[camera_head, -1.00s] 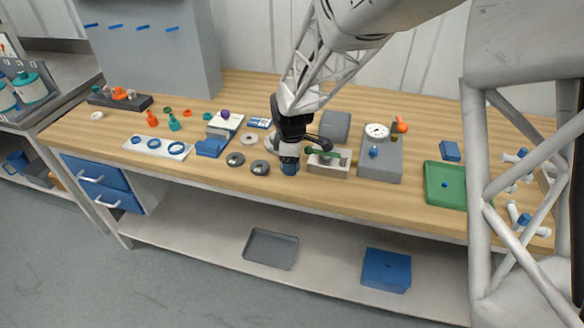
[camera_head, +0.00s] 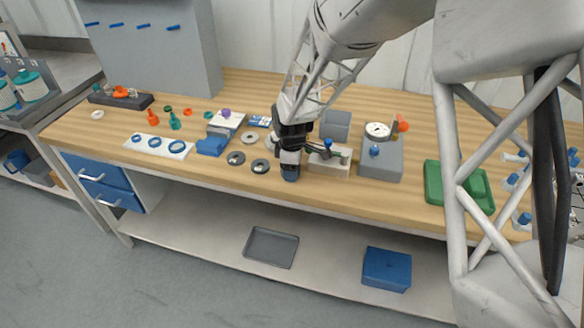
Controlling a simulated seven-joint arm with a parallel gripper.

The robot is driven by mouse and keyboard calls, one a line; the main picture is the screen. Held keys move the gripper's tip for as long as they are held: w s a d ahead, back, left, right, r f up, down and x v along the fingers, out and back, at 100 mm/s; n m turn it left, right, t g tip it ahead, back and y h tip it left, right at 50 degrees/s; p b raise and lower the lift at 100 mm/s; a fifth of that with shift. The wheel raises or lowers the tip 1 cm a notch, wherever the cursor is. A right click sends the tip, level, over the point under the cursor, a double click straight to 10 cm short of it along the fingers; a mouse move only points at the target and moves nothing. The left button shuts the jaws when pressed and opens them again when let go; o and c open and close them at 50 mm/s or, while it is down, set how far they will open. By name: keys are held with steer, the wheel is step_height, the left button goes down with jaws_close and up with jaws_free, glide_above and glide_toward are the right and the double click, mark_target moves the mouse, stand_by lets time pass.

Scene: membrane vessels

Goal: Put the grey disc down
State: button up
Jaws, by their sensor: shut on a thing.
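Two dark grey discs with central holes, one (camera_head: 236,158) and another (camera_head: 260,166), lie flat on the bench just left of my gripper. A lighter grey ring (camera_head: 249,138) lies behind them. Whether the gripper's tip touches the bench cannot be told.
A pale block with a lever (camera_head: 330,160) stands close right of my gripper, beside a grey gauge box (camera_head: 381,160). A white plate with blue rings (camera_head: 158,146) and a blue block (camera_head: 212,146) are left. A green tray (camera_head: 433,183) lies right.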

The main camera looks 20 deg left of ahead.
steer(key=shift+f, duration=0.15)
steer(key=o, duration=0.9)
step_height(320, 180, up, 12)
stand_by(0.6)
stand_by(0.7)
steer(key=shift+r, duration=0.2)
